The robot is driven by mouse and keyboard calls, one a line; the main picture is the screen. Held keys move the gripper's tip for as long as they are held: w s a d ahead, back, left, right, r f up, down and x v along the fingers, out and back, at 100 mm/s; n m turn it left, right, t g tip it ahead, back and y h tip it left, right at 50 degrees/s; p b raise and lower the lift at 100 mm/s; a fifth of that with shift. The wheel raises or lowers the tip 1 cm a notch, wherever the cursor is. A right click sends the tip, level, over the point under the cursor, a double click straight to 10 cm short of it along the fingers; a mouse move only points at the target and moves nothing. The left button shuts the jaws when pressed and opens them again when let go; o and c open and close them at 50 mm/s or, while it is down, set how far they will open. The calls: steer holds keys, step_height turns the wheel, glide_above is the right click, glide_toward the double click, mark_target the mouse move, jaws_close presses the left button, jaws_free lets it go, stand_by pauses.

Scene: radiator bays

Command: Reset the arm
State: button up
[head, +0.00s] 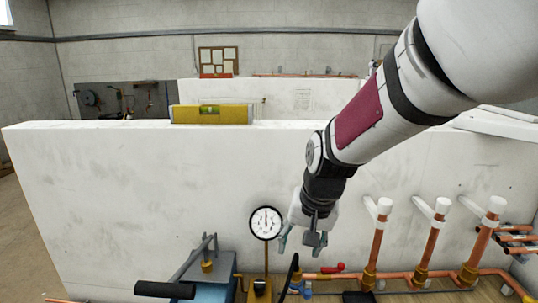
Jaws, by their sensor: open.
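My arm reaches in from the upper right of the head view and slants down to the left. My gripper (301,240) points downward in front of the white wall panel (130,200). Its fingers are apart and no object shows between them. It hangs just right of a round pressure gauge (266,222) with a white dial. It is above the low pipework, and I cannot tell how far it is from the pipes.
A blue test pump (208,290) with a black-gripped lever stands below left. Several copper pipes (432,245) with white caps rise at the right. A red valve handle (334,268) sits near the gripper. A yellow spirit level (212,114) rests on the panel's top edge.

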steer(key=s+d+r, duration=0.3)
steer(key=s+d, duration=0.1)
steer(key=s, duration=0.3)
steer(key=s+d+r+n+t+h, duration=0.1)
steer(key=s+d+r, duration=0.3)
steer(key=s, duration=0.3)
steer(key=s+d+r+n+t, duration=0.1)
steer(key=s+d+r, duration=0.2)
steer(key=s, duration=0.4)
steer(key=shift+s+d+r+h, duration=0.3)
steer(key=shift+s+d, duration=0.05)
steer(key=shift+d, duration=0.3)
